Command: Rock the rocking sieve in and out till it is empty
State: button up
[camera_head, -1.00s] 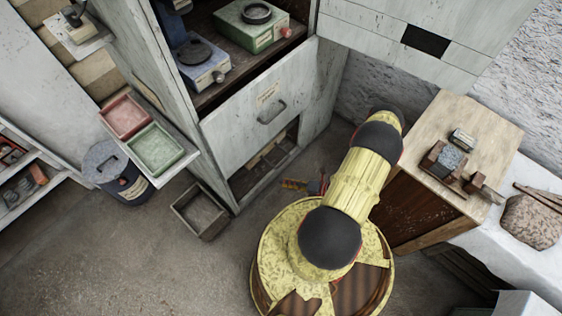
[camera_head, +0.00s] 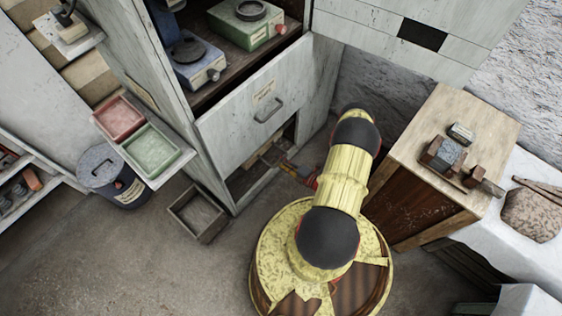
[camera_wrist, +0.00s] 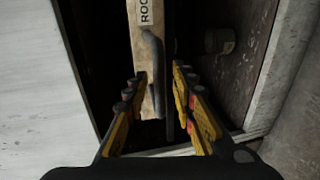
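The rocking sieve (camera_wrist: 139,40) shows in the wrist view as a pale wooden piece with a partly cut-off label starting "ROC" and a dark bar handle (camera_wrist: 152,75). It sits in the dark lower opening of the grey cabinet. My gripper (camera_wrist: 157,82) is open, with yellow and black fingers on either side of the handle. I cannot tell whether either finger touches it. In the head view my gripper (camera_head: 298,173) is partly hidden by my arm at the cabinet's lower opening. The sieve's inside and whatever it holds are not visible.
The cabinet drawer (camera_head: 268,108) is above the opening. An empty-looking wooden box (camera_head: 197,213) lies on the floor to the left. A lidded bucket (camera_head: 128,188) and red and green trays (camera_head: 152,150) are further left. A wooden stand (camera_head: 425,120) is close on my right.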

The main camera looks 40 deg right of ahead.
jog(key=shift+w, duration=0.3)
jog(key=shift+c, duration=0.2)
grip_shut()
jog(key=shift+f, duration=0.1)
dwell(0.5)
